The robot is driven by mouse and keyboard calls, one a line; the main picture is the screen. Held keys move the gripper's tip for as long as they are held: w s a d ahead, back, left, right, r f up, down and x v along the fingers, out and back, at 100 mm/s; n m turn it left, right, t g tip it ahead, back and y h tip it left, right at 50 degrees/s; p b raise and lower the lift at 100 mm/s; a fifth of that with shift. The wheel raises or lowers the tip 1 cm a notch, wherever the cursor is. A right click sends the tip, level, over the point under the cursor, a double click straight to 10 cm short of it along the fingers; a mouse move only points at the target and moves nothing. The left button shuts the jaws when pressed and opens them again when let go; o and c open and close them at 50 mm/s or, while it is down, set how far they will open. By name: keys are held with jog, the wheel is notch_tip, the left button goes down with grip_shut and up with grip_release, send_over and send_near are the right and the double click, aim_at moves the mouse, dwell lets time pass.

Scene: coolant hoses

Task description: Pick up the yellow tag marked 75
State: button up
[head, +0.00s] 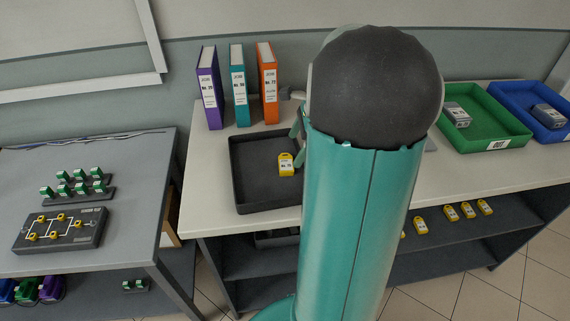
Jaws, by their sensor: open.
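A yellow tag (286,159) with a white label lies in the black tray (243,190) on the light bench, near the tray's right side. Its print is too small to read surely. My arm stands in front and hides the tray's right end. Only a little of my gripper (297,124) shows at the arm's left edge, above the tag and apart from it. It is open, with nothing seen between its fingers; most of it is hidden.
Purple, teal and orange binders (238,86) stand behind the tray. A green bin (491,143) and a blue bin (527,127) sit at right, each with a grey item. More yellow tags (451,212) lie on the shelf below. A grey table (130,240) with a panel stands left.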

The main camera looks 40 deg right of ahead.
aim_at(287, 162)
jog(key=x, duration=0.5)
jog(key=shift+f, duration=0.35)
jog(key=shift+w, duration=0.1)
jog(key=c, duration=1.1)
jog(key=shift+o, duration=0.2)
jog(key=shift+r, duration=0.1)
